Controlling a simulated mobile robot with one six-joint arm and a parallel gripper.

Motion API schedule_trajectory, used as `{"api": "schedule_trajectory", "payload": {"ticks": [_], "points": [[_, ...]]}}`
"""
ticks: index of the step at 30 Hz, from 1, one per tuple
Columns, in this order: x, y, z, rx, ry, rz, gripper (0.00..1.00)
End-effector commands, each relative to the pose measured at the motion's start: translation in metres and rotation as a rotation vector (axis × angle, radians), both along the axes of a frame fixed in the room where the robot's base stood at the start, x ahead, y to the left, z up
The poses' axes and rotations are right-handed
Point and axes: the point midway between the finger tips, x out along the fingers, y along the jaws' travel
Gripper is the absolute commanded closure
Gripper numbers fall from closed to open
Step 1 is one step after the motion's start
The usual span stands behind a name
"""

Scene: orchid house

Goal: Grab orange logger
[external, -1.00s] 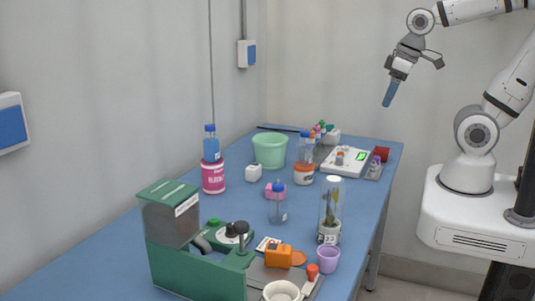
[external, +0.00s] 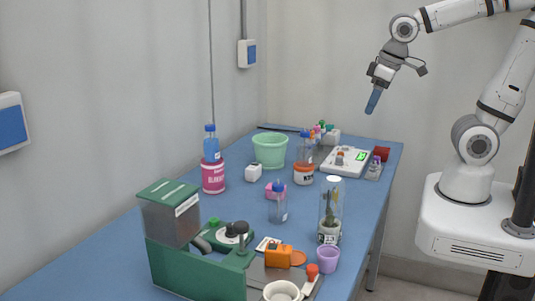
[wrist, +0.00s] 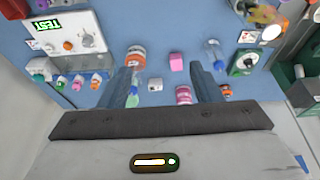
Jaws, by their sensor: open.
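The orange logger (external: 279,256) is a small orange block lying near the front of the blue bench, beside the green machine and the purple cup. In the wrist view a small orange patch (wrist: 271,33) at the upper right, beside a white card, looks like it. My gripper (external: 372,102) is raised in the air over the far right side of the bench, well away from the logger. In the wrist view its two fingers (wrist: 162,76) are spread apart with nothing held between them.
A green machine (external: 196,265) stands left of the logger; a purple cup (external: 328,260) and white mortar (external: 281,291) are close by.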

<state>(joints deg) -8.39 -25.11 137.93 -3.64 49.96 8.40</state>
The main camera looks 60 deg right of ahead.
Motion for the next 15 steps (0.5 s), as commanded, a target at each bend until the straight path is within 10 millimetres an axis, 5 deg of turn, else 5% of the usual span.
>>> {"api": "schedule_trajectory", "payload": {"ticks": [1,7,15], "points": [[0.018,0.02,-0.028,-0.005,0.006,0.027,0.42],[0.078,0.12,-0.088,-0.015,-0.019,0.086,0.42],[0.099,0.279,-0.177,0.005,-0.066,0.168,0.42]]}}
